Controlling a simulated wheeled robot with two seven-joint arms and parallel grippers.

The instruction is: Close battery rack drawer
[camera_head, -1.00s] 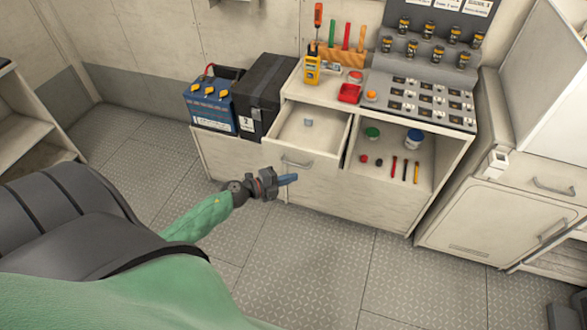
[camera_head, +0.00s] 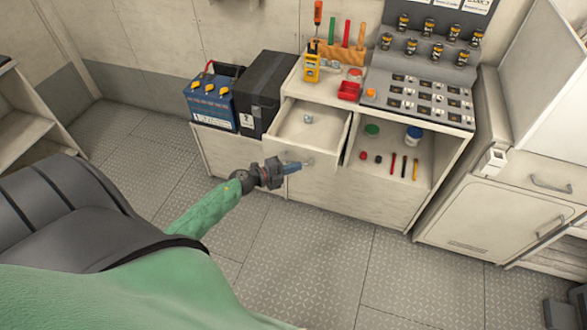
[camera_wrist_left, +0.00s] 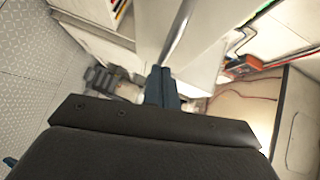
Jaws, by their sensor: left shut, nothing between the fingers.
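The pale drawer (camera_head: 287,141) stands partly pulled out of the workbench cabinet, with a small grey piece (camera_head: 308,118) inside it. Its front carries a metal bar handle, mostly hidden behind my gripper in the head view; a metal bar (camera_wrist_left: 180,35) shows just ahead of the fingers in the left wrist view. My left gripper (camera_head: 296,166) is at the drawer front, its blue fingers shut with nothing between them. The closed fingers (camera_wrist_left: 162,88) also show in the wrist view. I cannot tell whether the fingertips touch the handle or front. My right gripper is out of view.
A blue battery (camera_head: 212,103) and a black box (camera_head: 268,90) stand left of the drawer. An open compartment (camera_head: 385,185) with small tools lies to its right. A red tray (camera_head: 349,91) and a sloped panel (camera_head: 418,102) are on top. The floor in front is clear.

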